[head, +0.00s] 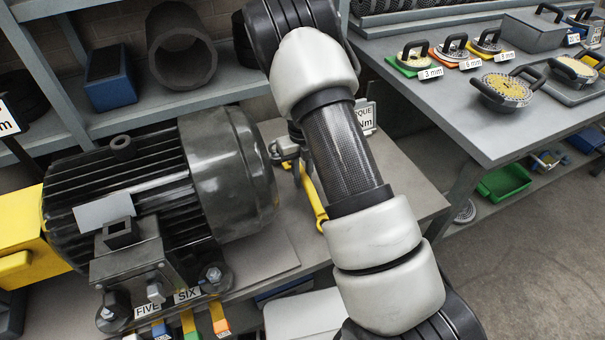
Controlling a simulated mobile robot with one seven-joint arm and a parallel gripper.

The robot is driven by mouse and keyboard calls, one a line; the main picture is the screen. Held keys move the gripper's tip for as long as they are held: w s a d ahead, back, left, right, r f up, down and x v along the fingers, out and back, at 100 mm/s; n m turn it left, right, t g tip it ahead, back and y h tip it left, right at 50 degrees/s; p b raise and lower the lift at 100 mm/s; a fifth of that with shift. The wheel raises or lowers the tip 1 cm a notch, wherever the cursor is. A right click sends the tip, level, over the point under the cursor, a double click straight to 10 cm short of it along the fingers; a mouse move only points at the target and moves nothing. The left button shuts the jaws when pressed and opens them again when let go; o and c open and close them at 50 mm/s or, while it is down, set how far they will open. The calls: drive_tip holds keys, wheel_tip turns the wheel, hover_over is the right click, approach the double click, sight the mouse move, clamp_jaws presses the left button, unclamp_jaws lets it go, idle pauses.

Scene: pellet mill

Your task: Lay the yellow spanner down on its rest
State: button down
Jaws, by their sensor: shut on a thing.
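The yellow spanner (314,196) shows as a narrow yellow bar with a ring end at the bottom, just left of my forearm. My gripper (299,168) is shut on the spanner near its upper end, over the grey bench (405,170) right of the big black motor. My arm crosses in front and hides part of the gripper and the bench behind it. I cannot tell whether the spanner touches the bench. I cannot make out its rest.
The finned motor (130,190) stands close left of my gripper. A partly hidden torque sign (365,115) stands behind my arm. A grey table (450,110) with round handled dies is at the right. Coloured tags (190,326) hang below labels FIVE and SIX.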

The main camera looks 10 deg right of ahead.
idle(0.4)
drive_tip(key=shift+f, duration=0.25)
drive_tip(key=c, duration=0.9)
unclamp_jaws()
drive_tip(key=shift+r, duration=0.1)
drive_tip(key=shift+w+r+p, duration=0.15)
drive_tip(key=shift+r+p, duration=2.65)
drive_tip(key=shift+r, duration=1.6)
